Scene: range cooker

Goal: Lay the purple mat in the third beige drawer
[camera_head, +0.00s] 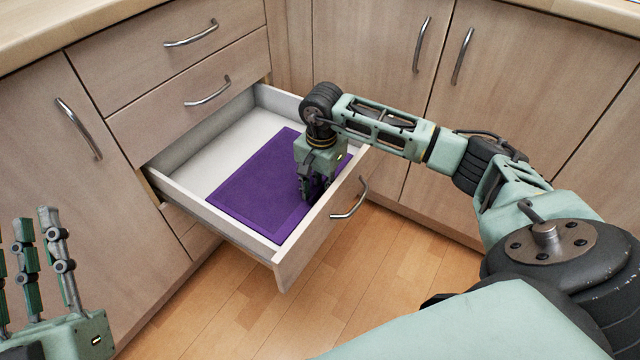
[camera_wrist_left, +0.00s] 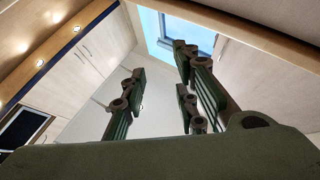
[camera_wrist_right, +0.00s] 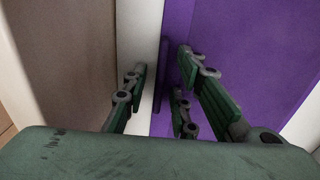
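The purple mat (camera_head: 250,185) lies flat in the open third drawer (camera_head: 190,212), on its white bottom towards the front. It also shows in the right wrist view (camera_wrist_right: 260,60). My right gripper (camera_head: 312,193) points down into the drawer over the mat's front right part, close behind the drawer front.
Two closed drawers (camera_head: 185,85) are above the open one. The drawer front with its handle (camera_head: 350,200) stands out over the wooden floor (camera_head: 380,260). Closed cabinet doors (camera_head: 375,60) are behind my right arm, and another door (camera_head: 80,180) is at the left.

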